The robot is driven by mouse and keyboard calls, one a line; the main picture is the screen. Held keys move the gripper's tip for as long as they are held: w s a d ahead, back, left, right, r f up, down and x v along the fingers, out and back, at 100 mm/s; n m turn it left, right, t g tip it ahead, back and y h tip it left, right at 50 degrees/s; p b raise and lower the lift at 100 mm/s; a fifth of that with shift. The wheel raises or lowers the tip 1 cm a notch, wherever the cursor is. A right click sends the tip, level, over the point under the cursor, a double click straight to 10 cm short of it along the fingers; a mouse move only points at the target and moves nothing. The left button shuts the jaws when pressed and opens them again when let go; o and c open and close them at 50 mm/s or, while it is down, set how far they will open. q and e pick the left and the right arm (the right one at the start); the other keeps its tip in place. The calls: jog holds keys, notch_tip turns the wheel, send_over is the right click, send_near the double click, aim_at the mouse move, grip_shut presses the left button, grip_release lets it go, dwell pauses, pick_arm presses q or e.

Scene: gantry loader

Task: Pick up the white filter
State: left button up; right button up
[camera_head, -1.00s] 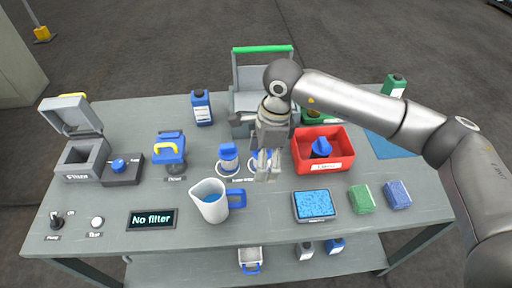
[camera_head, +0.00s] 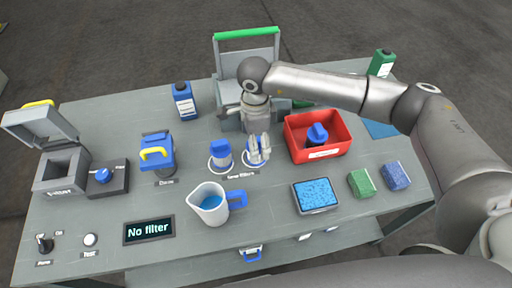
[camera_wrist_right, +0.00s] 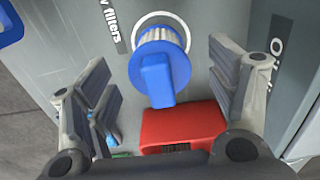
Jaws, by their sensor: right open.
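A white pleated filter with a blue handle (camera_wrist_right: 160,70) stands on a white ring in the right wrist view. My right gripper (camera_head: 258,152) is open. Its fingers point down over the right-hand spot of the new filters, and in the head view they largely hide the filter there. In the wrist view the filter lies between the two spread fingers, with a visible gap on both sides. A second filter with a blue top (camera_head: 221,155) stands on its own ring just left of my gripper. My left gripper is not in view.
A red bin (camera_head: 338,152) holding a blue-handled filter stands close right of my gripper. A jug of blue liquid (camera_head: 209,205) stands in front. A blue bottle (camera_head: 184,101) is behind left. A display (camera_head: 149,230) reads "No filter". A grey filter housing (camera_head: 62,170) stands open at left.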

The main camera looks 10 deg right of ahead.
aim_at(260, 162)
notch_tip(260, 162, down, 4)
jog(key=shift+d+r, duration=0.15)
jog(key=c, duration=0.4)
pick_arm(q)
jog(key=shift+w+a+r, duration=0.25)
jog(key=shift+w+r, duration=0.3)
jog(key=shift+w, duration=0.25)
pick_arm(e)
jog(key=c, duration=0.8)
